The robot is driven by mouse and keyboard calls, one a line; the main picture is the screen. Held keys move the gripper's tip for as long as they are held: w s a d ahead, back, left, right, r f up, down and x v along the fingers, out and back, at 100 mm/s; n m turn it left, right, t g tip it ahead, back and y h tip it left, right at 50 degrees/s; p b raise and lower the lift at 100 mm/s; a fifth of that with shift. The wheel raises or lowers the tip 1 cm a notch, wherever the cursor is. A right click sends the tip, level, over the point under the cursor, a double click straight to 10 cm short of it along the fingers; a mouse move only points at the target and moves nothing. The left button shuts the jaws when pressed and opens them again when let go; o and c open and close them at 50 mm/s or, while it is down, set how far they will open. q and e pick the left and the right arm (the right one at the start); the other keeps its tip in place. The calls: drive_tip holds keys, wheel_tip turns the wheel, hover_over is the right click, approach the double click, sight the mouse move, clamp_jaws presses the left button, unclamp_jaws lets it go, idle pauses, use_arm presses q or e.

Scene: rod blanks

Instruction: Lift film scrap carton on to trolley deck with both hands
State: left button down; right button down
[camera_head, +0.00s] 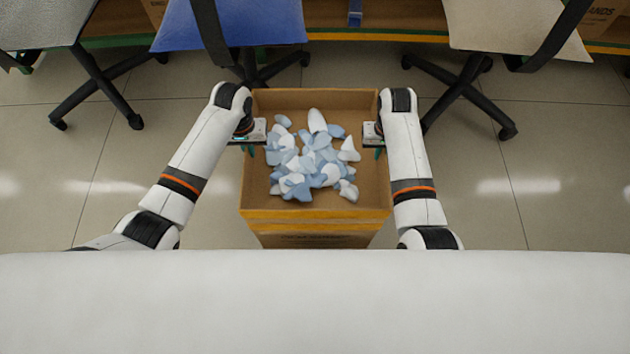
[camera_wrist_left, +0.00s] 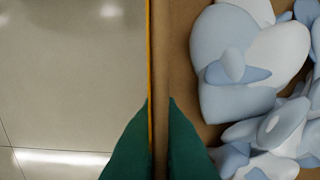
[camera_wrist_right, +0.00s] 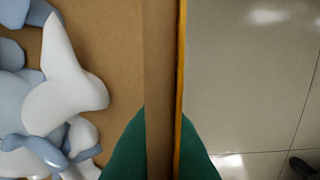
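The film scrap carton (camera_head: 256,200) is an open brown box with an orange-yellow band along its rim. It stands upright in the middle of the head view, full of pale blue and white scrap pieces (camera_head: 310,160). My left gripper (camera_head: 256,140) is at its left wall; in the left wrist view its green fingers flank that wall (camera_wrist_left: 160,60), one inside and one outside. My right gripper (camera_head: 372,140) is at the right wall; in the right wrist view its fingers flank that wall (camera_wrist_right: 160,60) closely. Both look shut on the walls. I cannot make out a trolley deck.
A blue chair (camera_head: 235,22) and two pale chairs (camera_head: 40,22) (camera_head: 510,25) stand at the back, their dark legs reaching forward. A long bench edge (camera_head: 350,35) runs behind. A white surface (camera_head: 315,300) fills the front. Tiled floor (camera_head: 540,180) is clear on both sides.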

use_arm(q)
drive_tip(key=shift+w+r, duration=0.1)
drive_tip(key=shift+r, duration=0.1)
use_arm(e)
drive_tip(key=shift+r, duration=0.2)
